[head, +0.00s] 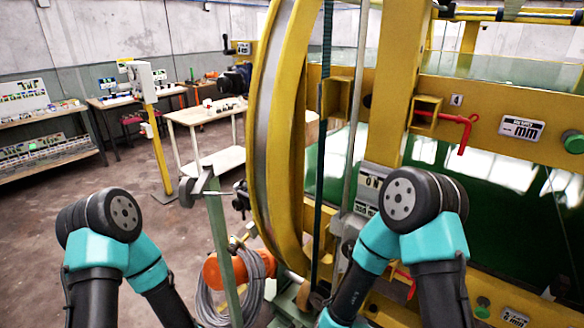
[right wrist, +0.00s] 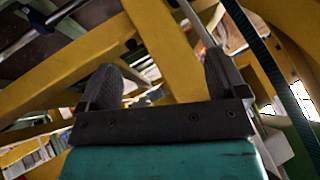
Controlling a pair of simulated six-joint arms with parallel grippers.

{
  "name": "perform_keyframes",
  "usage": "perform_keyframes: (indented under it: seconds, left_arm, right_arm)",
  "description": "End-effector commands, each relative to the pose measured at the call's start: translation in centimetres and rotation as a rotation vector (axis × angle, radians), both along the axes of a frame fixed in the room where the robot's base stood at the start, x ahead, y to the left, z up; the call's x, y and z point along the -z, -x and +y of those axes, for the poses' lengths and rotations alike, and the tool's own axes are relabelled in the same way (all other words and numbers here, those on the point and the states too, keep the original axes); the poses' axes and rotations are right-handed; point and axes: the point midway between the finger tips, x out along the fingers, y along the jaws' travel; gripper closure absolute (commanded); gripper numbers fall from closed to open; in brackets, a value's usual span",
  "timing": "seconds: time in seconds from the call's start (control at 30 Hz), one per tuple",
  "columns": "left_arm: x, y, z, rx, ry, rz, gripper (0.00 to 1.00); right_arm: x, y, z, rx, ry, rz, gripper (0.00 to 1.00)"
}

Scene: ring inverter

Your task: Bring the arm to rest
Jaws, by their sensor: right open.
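My right gripper (right wrist: 160,76) shows in the right wrist view, its two dark ridged fingers wide apart. Nothing is held between them. A yellow beam (right wrist: 158,40) crosses behind the gap; I cannot tell how far off it is. In the head view my right arm (head: 420,225) stands bent in front of the yellow ring machine (head: 280,130), its gripper below the frame. My left arm (head: 105,235) is bent at the lower left over open floor, and its gripper is not in view.
A red handle (head: 463,130) sticks out of the machine's frame. A coiled grey cable (head: 232,290) hangs on an orange part (head: 215,270) between my arms. A yellow post (head: 158,145) and workbenches (head: 205,115) stand farther back. Floor (head: 60,200) at left is clear.

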Motion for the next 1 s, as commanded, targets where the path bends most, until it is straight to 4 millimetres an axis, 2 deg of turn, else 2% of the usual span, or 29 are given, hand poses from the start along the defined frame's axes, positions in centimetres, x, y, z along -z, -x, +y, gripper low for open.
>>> perform_keyframes:
  seconds: [0.03, 0.2, 0.4, 0.5, 0.63, 1.0]
  left_arm:
    - [0.0, 0.0, 0.0, 0.0, 0.0, 0.0, 0.09]
    - [0.0, 0.0, 0.0, 0.0, 0.0, 0.0, 0.09]
    - [0.0, 0.0, 0.0, 0.0, 0.0, 0.0, 0.09]
    - [0.0, 0.0, 0.0, 0.0, 0.0, 0.0, 0.09]
    - [0.0, 0.0, 0.0, 0.0, 0.0, 0.0, 0.09]
    - [0.0, 0.0, 0.0, 0.0, 0.0, 0.0, 0.09]
  right_arm:
    - [1.5, 1.0, -1.0, -0.052, -0.011, 0.069, 0.09]
    - [5.3, 5.1, -3.3, -0.273, -0.058, 0.286, 0.09]
    - [7.9, 10.5, -5.4, -0.516, -0.123, 0.483, 0.09]
    - [8.4, 12.1, -5.9, -0.588, -0.143, 0.533, 0.09]
    - [8.5, 12.9, -6.1, -0.622, -0.151, 0.554, 0.09]
    - [8.5, 12.8, -6.0, -0.619, -0.15, 0.552, 0.09]
